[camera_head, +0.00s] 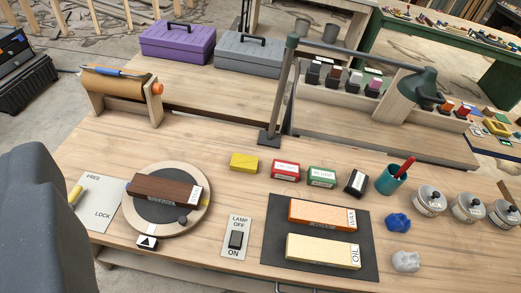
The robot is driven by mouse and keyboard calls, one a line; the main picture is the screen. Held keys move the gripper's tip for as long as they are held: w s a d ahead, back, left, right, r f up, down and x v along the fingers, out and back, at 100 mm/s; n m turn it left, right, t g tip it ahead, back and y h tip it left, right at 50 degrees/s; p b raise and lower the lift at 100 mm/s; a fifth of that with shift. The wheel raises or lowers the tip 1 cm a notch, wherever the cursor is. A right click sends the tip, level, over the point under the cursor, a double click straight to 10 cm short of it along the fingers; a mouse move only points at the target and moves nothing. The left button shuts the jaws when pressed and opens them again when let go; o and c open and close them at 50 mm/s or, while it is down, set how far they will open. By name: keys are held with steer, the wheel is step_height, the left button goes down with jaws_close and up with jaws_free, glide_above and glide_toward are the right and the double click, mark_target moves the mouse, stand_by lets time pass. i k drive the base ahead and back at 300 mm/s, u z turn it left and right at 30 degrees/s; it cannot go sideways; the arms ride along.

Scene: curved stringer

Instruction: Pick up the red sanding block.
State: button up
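A small red block (286,170) with a white label on top lies on the wooden workbench (170,262). It is in a spaced row between a yellow block (243,163) on its left and a green labelled block (322,177) on its right. A black labelled block (355,182) is at the row's right end. The red block's top and front are uncovered. No gripper fingertips show in this view, and nothing visible is touching the red block.
In front lie a dark mat (273,236) with orange and yellow stones, and a lamp switch plate (237,246). A round turntable (142,222) holds a brown block at left. A lamp post (280,105) stands behind the row. A teal cup (390,181) stands right. A large dark grey shape fills the left edge.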

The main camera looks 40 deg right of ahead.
mark_target(281, 170)
steer(key=z, duration=0.55)
steer(key=i, duration=1.15)
steer(key=z, duration=0.9)
